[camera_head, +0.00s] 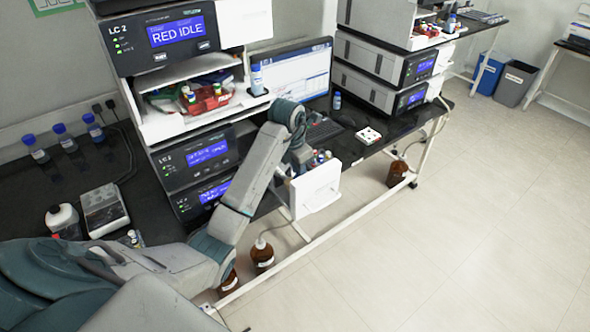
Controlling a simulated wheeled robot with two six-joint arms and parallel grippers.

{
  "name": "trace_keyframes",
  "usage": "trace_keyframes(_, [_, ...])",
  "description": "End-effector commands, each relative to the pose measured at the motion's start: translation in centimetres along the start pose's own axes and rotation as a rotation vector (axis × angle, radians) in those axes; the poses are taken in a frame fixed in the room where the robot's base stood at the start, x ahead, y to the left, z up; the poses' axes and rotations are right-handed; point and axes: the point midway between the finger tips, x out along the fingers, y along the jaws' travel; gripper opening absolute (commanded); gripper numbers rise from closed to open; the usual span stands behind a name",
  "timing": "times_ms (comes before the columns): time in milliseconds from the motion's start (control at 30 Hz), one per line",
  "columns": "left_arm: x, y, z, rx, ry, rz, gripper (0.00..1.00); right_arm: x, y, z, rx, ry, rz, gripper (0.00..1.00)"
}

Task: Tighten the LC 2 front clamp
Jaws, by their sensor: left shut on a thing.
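The LC 2 stack stands on the black bench at the left. My left gripper (284,178) is low beside a white box-like part (315,190) at the bench's front edge. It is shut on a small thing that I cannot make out. The front clamp cannot be told apart here; my forearm and wrist hide that spot. My right gripper is not in view.
An open tray (159,125) in the stack holds vials and a red rack. A monitor (298,75) and keyboard (322,132) stand behind my wrist. Brown bottles (262,255) stand below the bench. Blue-capped bottles (62,139) stand at left.

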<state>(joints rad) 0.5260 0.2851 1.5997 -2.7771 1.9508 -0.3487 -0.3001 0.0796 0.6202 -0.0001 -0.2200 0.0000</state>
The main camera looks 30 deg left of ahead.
Motion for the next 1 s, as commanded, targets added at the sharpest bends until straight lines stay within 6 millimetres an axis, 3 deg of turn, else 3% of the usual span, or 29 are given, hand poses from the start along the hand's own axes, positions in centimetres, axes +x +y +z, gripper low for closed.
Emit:
trace_keyframes(667, [0.33,-0.02,0.36,0.001,0.069,-0.001,0.0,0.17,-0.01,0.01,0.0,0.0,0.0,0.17])
trace_keyframes(700, [0.33,-0.03,0.36,0.001,0.069,-0.001,0.2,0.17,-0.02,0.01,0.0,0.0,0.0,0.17])
trace_keyframes(800, [0.33,-0.02,0.35,0.001,0.069,-0.001,0.4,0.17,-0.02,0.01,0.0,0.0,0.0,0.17])
trace_keyframes(1000, [0.31,-0.01,0.35,0.001,0.069,0.0,0.4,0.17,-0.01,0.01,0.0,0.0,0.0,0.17])
